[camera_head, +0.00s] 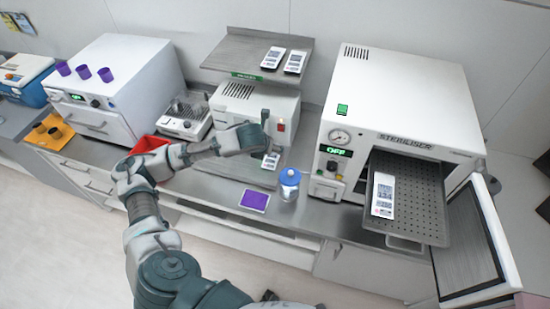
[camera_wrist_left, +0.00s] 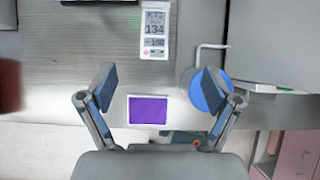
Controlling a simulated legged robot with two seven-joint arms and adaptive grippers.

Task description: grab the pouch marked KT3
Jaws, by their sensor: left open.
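My left gripper (camera_head: 266,138) is above the middle of the counter; its two fingers are spread, with nothing between them, in the left wrist view (camera_wrist_left: 158,84). A white pouch (camera_head: 271,161) with a printed label lies just beyond the gripper; it also shows at the top of the left wrist view (camera_wrist_left: 155,30). Two similar pouches lie on the upper shelf, a left one (camera_head: 273,57) and a right one (camera_head: 295,62). Another pouch (camera_head: 383,195) lies on the steriliser's pulled-out tray (camera_head: 420,190). My right gripper is not in view.
A blue-lidded jar (camera_head: 289,184) and a purple card (camera_head: 254,200) are close by; the jar (camera_wrist_left: 208,90) is beside the right finger in the wrist view. The steriliser door (camera_head: 468,245) hangs open at right. A red bin (camera_head: 150,144) is left of the arm.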

